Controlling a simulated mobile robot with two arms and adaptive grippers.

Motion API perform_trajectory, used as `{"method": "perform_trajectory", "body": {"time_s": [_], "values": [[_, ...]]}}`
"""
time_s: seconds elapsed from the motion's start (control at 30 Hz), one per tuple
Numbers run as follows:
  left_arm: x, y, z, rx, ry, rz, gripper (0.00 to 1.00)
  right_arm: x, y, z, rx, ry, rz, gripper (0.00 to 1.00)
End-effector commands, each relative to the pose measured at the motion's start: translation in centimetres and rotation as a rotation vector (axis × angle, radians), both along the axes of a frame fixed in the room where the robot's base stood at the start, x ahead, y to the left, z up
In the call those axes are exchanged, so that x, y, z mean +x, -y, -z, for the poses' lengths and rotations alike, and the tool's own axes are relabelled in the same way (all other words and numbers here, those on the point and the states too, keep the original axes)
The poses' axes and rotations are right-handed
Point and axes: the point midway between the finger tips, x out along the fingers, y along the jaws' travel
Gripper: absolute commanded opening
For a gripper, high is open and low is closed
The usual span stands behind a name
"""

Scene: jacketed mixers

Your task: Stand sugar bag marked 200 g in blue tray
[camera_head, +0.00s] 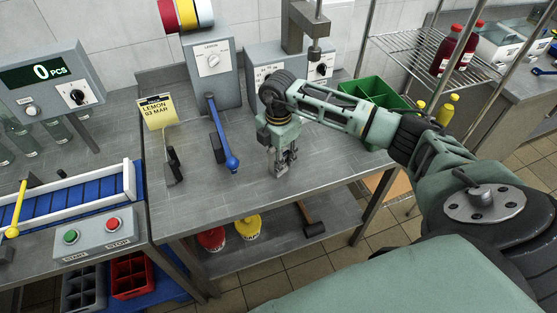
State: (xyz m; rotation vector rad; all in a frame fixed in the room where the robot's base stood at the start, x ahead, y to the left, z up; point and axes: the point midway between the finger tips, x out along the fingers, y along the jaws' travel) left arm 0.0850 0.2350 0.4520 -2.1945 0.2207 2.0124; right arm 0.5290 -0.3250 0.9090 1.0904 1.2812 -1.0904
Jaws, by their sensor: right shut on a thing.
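My right gripper (284,162) points down over the middle of the grey steel table. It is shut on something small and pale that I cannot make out. I cannot read a 200 g mark on anything, so I cannot pick out the sugar bag. A blue flat surface (172,287) shows low down beside the red crate; I cannot tell whether it is the blue tray. My left gripper is not in view.
A blue lever (222,140) and a yellow LEMON card (157,112) stand left of my right gripper. A green bin (374,92) stands behind right. A red crate (132,275) is low left. Red (211,238) and yellow (248,227) items and a mallet (312,222) lie on the lower shelf.

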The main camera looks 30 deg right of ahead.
Motion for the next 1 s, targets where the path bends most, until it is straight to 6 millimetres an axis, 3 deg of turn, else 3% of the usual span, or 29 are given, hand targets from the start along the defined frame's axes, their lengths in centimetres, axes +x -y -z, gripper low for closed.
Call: {"method": "perform_trajectory", "body": {"time_s": [0.2, 0.57, 0.8, 1.0], "values": [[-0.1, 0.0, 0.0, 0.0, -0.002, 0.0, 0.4, 0.0, 0.0, -0.1, 0.0, 0.001, 0.0, 0.0], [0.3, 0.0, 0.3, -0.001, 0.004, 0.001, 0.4, 0.1, 0.0, -0.6, -0.001, 0.003, 0.0, 0.0], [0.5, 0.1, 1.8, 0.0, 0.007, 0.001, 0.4, 0.2, 0.0, -3.8, -0.001, 0.008, 0.0, 0.0], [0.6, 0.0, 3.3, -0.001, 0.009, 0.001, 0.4, -3.1, 3.4, -6.4, -0.005, 0.004, 0.003, 0.0]]}}
